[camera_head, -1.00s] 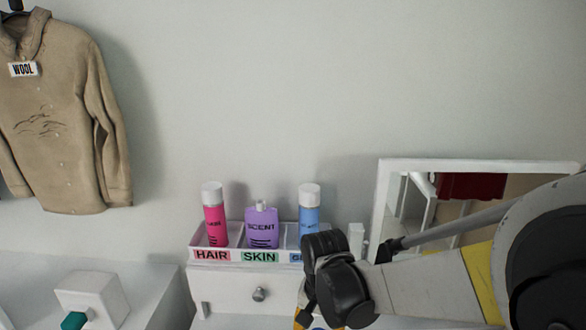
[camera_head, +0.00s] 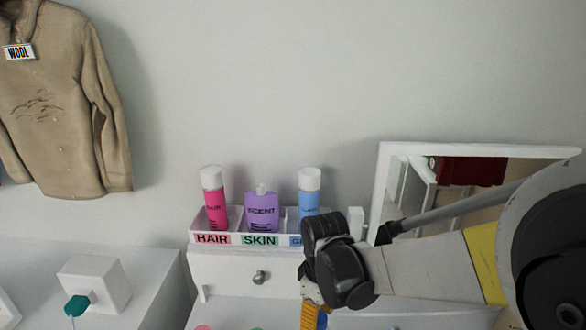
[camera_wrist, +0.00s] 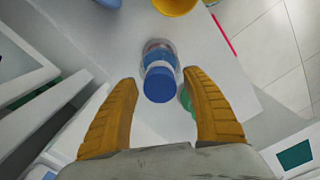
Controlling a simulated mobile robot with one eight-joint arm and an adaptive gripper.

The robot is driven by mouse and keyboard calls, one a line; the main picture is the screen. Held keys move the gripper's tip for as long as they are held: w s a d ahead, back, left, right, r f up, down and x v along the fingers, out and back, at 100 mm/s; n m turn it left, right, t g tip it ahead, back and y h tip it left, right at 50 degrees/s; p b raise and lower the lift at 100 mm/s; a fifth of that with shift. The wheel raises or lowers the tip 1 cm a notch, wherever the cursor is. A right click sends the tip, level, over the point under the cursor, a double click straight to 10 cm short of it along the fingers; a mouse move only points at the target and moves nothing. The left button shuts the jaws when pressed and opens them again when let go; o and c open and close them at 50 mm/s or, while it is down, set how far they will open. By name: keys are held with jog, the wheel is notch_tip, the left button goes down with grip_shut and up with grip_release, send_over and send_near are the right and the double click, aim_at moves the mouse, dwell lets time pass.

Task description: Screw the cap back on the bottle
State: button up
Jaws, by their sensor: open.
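A yellow bowl (camera_wrist: 176,4) and a green object (camera_wrist: 188,100) are near the bottle. A divided tray (camera_head: 222,242) holds pink (camera_head: 214,204), purple (camera_head: 262,213) and blue (camera_head: 309,193) bottles. A framed mirror (camera_head: 388,182) stands right. A white box (camera_head: 95,280) is left.

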jog(key=shift+c, duration=0.2)
grip_shut()
jog(key=m, duration=1.2)
jog(key=shift+m, duration=0.3)
jog(key=m, duration=0.4)
jog(key=shift+m, duration=0.4)
jog(key=shift+o, duration=0.2)
grip_release()
